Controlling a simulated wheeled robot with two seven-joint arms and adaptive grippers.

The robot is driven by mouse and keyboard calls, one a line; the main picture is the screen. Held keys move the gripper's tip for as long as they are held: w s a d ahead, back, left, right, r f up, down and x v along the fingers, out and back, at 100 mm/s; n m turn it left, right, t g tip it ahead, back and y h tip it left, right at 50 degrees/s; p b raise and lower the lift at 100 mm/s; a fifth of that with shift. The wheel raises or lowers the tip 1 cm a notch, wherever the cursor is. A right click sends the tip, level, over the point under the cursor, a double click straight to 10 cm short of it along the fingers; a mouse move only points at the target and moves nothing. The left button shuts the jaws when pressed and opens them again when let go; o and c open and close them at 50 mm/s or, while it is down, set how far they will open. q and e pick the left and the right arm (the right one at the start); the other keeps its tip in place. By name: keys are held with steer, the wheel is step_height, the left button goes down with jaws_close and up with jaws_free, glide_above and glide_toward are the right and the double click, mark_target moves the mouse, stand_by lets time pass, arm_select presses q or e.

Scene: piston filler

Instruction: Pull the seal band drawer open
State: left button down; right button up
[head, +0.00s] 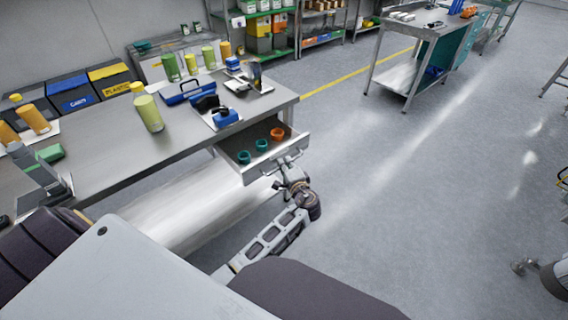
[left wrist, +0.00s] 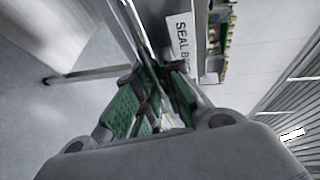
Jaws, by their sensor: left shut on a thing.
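The seal band drawer (head: 228,153) sticks out from under the right end of the steel table. It is open, and teal and orange bands (head: 262,145) show inside it. My left gripper (head: 290,172) is at the drawer's front, at its handle (head: 291,158). In the left wrist view, the green-padded fingers of the left gripper (left wrist: 156,88) are closed around the handle bar, beside a white label (left wrist: 180,38) of which "SEAL B" can be read. The exact contact is partly hidden by the fingers. My right gripper is not in view.
The steel table (head: 105,158) carries yellow and green bottles (head: 148,112), a blue toolbox (head: 190,93) and a small blue device (head: 225,117). Blue and yellow bins (head: 72,92) stand behind. The floor (head: 400,220) right of the drawer is clear.

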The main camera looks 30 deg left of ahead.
arm_select(q)
steer(key=c, duration=1.8)
jaws_free()
steer(key=shift+r, duration=0.15)
